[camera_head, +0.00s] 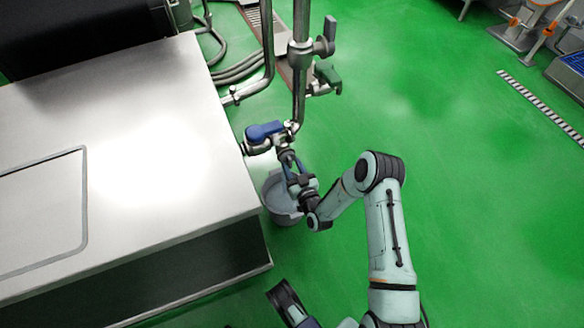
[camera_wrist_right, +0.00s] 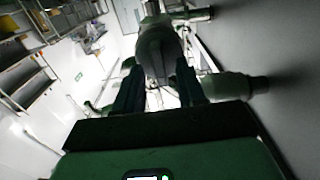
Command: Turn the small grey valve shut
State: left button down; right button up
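The pipework at the table's right corner carries a valve with a blue handle (camera_head: 265,130). A dark grey fitting (camera_head: 286,154) sits just below it, at the tips of my right gripper (camera_head: 291,167). Higher on the upright pipe is a grey valve with an upright grey handle (camera_head: 330,29). In the right wrist view a rounded grey part (camera_wrist_right: 158,52) lies between the separated fingers of my right gripper (camera_wrist_right: 157,78). I cannot tell whether the fingers press on it. A dark piece of mine at the bottom edge may be my left gripper (camera_head: 285,300).
A green handle (camera_head: 328,74) juts from the upright pipe. A grey bucket (camera_head: 280,203) stands on the floor below my right gripper. A large steel table (camera_head: 130,130) fills the left.

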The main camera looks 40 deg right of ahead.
pick_arm(q)
jog(key=shift+s, duration=0.1)
pick_arm(e)
jog(key=shift+w, duration=0.2)
jog(key=shift+c, duration=0.3)
grip_shut()
